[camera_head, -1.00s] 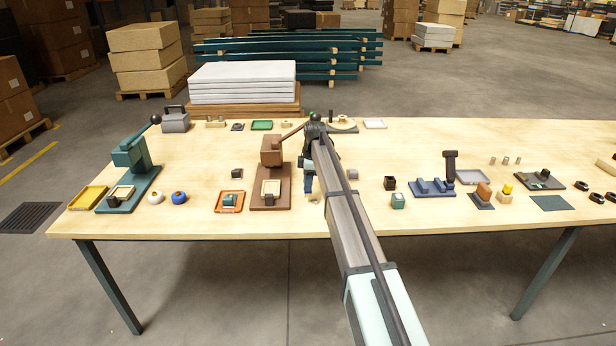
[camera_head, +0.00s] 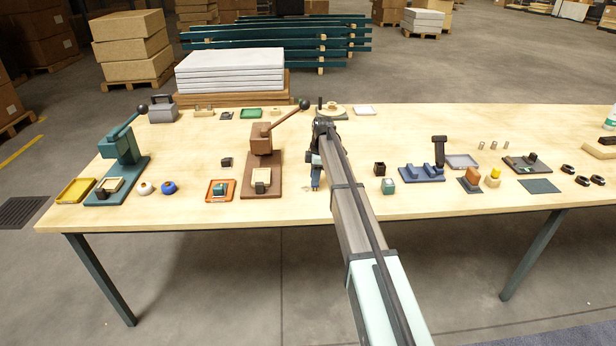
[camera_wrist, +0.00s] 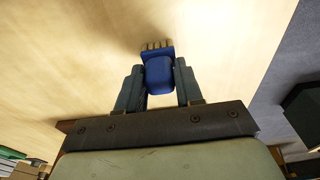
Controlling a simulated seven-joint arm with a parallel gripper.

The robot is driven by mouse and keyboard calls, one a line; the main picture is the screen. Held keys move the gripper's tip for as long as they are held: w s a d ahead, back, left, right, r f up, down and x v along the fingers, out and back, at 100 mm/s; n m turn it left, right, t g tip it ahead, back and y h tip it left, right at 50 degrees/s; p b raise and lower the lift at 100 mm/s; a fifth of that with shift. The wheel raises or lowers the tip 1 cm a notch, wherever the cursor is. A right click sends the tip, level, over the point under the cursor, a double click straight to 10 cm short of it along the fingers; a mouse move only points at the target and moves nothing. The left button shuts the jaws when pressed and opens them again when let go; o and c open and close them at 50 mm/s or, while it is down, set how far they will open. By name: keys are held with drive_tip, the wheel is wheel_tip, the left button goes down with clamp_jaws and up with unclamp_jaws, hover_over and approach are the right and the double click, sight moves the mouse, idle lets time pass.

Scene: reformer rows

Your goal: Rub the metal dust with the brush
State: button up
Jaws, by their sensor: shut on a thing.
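My gripper (camera_wrist: 158,82) is shut on the blue brush (camera_wrist: 160,73) in the wrist view, with one finger on each side of its body. The brush's pale bristles (camera_wrist: 157,45) point away from the gripper over the light wooden tabletop. I cannot tell whether they touch it. In the head view, my gripper (camera_head: 316,172) is over the front middle of the table, just right of the brown lever press, and partly hidden by my arm. I cannot make out metal dust clearly in either view.
The brown lever press (camera_head: 262,158) and an orange tray (camera_head: 221,190) stand left of my gripper. The table's front edge (camera_head: 290,222) is close.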

drive_tip(key=shift+a, duration=3.2)
drive_tip(key=shift+w+d, duration=0.35)
drive_tip(key=shift+d, duration=2.9)
drive_tip(key=shift+a, duration=3.1)
wheel_tip(320, 180, up, 8)
